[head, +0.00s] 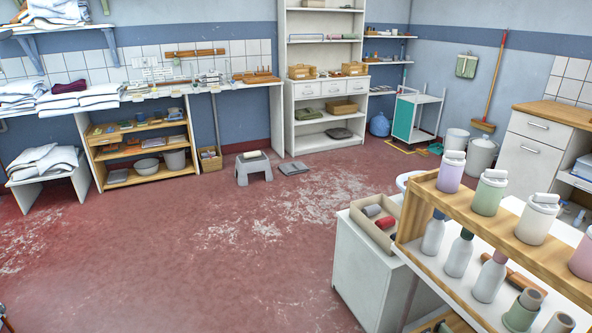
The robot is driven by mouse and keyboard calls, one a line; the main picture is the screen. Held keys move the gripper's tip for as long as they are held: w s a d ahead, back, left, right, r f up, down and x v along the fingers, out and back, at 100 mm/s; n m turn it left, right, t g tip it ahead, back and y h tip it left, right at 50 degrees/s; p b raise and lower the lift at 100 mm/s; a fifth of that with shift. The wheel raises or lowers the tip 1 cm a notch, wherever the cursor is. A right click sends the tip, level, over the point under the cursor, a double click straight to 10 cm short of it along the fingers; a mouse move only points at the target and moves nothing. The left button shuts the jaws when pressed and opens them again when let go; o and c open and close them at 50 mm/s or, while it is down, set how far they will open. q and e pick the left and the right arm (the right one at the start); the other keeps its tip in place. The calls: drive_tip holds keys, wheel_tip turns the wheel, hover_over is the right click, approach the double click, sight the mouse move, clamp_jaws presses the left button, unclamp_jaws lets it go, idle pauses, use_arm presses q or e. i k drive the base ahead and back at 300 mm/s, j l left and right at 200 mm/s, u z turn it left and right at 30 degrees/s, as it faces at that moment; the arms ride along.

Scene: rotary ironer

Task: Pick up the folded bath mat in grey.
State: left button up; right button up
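A flat grey folded cloth (294,168) lies on the red floor just right of a grey step stool (253,169); it looks like the folded bath mat. A darker grey flat folded piece (339,133) lies on the bottom shelf of the tall white shelf unit. Both are small and far off, so I cannot tell for sure which is the bath mat. Neither of my grippers shows in the head view. Nothing covers the piece on the floor.
The worn red floor (200,245) is open up to the stool. A white cabinet (365,262) with a box of rolls, and a wooden rack (480,222) with jars and bottles, stand at front right. A white shelf unit (291,50) stands behind the stool.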

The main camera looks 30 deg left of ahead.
sight(290, 168)
drive_tip(key=i+j+u, duration=0.25)
drive_tip(key=i+u, duration=0.25)
drive_tip(key=i, duration=0.2)
drive_tip(key=i+j+u, duration=0.2)
drive_tip(key=i+u, duration=0.15)
drive_tip(key=i, duration=0.25)
drive_tip(key=i+u, duration=0.35)
drive_tip(key=i, duration=0.25)
drive_tip(key=i+l+u, duration=0.15)
drive_tip(key=i+u, duration=0.15)
drive_tip(key=i, duration=0.9)
drive_tip(key=i+j+z, duration=0.1)
drive_tip(key=i, duration=0.45)
drive_tip(key=i+j+z, duration=0.1)
drive_tip(key=i, duration=0.5)
drive_tip(key=i+l+z, duration=0.2)
drive_tip(key=i+z, duration=0.2)
drive_tip(key=i, duration=0.25)
drive_tip(key=i+z, duration=0.35)
drive_tip(key=i, duration=0.3)
drive_tip(key=i+j+z, duration=0.25)
drive_tip(key=i+z, duration=0.15)
drive_tip(key=i, duration=0.25)
